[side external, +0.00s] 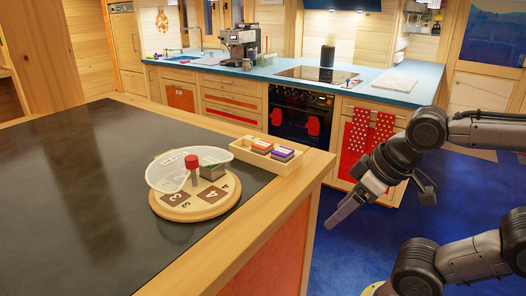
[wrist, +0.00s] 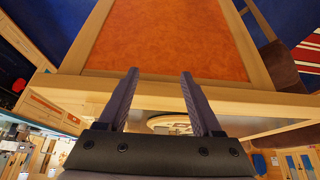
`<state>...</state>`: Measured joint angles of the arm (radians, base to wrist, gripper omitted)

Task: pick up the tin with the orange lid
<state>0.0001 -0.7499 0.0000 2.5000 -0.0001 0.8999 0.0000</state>
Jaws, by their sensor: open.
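The tin with the orange lid (side external: 262,145) sits in a shallow pale wooden tray (side external: 242,155) near the counter's right corner in the side view. A tin with a purple lid (side external: 283,153) is beside it in the same tray. My gripper (side external: 332,222) is off the counter's right side, over the blue floor, apart from the tray and empty. In the wrist view, my gripper's two fingers (wrist: 159,76) are spread apart, facing the island's orange panel. I cannot make out the orange-lidded tin in the wrist view.
Left of the tray, a round numbered wooden board (side external: 212,202) carries a clear curved bowl or shield (side external: 160,178), a red-topped post (side external: 192,163) and a grey block (side external: 212,157). The dark countertop (side external: 70,180) is otherwise clear. The island's wooden edge (side external: 300,190) lies between my gripper and the tray.

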